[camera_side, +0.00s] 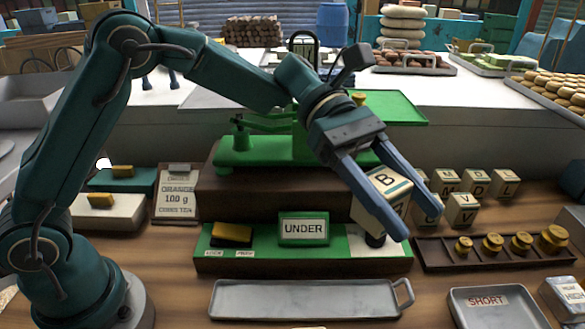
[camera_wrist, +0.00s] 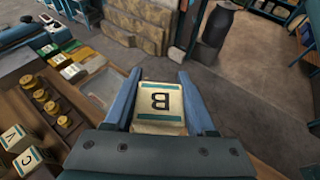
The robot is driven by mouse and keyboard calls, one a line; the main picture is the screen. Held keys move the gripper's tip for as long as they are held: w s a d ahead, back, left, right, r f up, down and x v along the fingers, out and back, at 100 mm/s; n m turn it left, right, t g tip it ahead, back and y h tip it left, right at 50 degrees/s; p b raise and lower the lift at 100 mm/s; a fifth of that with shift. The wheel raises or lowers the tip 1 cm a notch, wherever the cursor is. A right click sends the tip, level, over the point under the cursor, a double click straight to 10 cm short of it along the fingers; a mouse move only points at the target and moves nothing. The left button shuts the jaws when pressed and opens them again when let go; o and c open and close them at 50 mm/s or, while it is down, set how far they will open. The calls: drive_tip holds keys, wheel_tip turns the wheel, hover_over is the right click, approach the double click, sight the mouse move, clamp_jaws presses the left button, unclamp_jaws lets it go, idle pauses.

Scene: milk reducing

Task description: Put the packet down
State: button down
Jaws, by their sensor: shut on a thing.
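My gripper (camera_side: 408,207) is shut on a cream packet (camera_side: 380,186) marked B, with teal bands. The packet is tilted between the two blue fingers, above the right end of the green board (camera_side: 350,250). In the wrist view the packet (camera_wrist: 160,103) sits between the fingers, its B upside down. The near finger hides part of it in the side view. A small dark round thing (camera_side: 375,240) shows just below it; I cannot tell whether they touch. Several similar lettered packets (camera_side: 463,209) stand to the right.
A rack of brass weights (camera_side: 492,262) lies at right. An empty grey tray (camera_side: 305,300) with a handle lies in front. A tray labelled SHORT (camera_side: 487,300) is at front right. A sign reading UNDER (camera_side: 304,228) stands on the board. A green scale (camera_side: 262,152) stands behind.

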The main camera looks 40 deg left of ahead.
drive_tip(key=s+d+f+g, duration=0.1)
drive_tip(key=d+f, duration=0.1)
drive_tip(key=f, duration=0.2)
drive_tip(key=s+d+f+m+g, duration=0.1)
drive_tip(key=s+d+f, duration=0.1)
drive_tip(key=f, duration=0.3)
drive_tip(key=s+d+f+m, duration=0.1)
drive_tip(key=s+d+f, duration=0.1)
drive_tip(key=f, duration=0.2)
drive_tip(key=shift+f+g+y, duration=0.4)
drive_tip(key=shift+f, duration=2.3)
drive_tip(key=shift+c, duration=1.1)
unclamp_jaws()
drive_tip(key=shift+f, duration=0.1)
